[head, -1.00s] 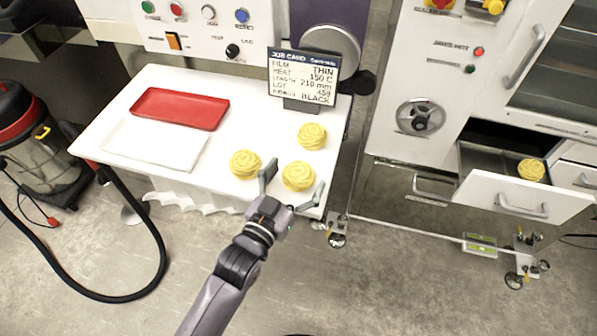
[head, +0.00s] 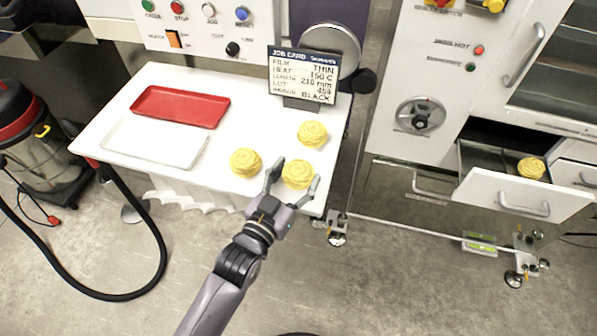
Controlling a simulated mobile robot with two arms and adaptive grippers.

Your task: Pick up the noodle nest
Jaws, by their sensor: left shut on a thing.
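Three yellow noodle nests sit on the white table in the head view. The front right noodle nest (head: 298,173) is between the fingers of my left gripper (head: 292,182), which is shut on it. It appears still at table level. A second noodle nest (head: 246,162) lies just left of the gripper, and a third noodle nest (head: 312,133) lies behind. Another noodle nest (head: 531,168) is in the open drawer at the right. My right gripper is not in view.
A red tray (head: 181,106) and a white tray (head: 153,144) lie on the table's left part. A job card sign (head: 303,77) stands at the back. The open drawer (head: 520,197) juts out at the right, beyond a floor gap.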

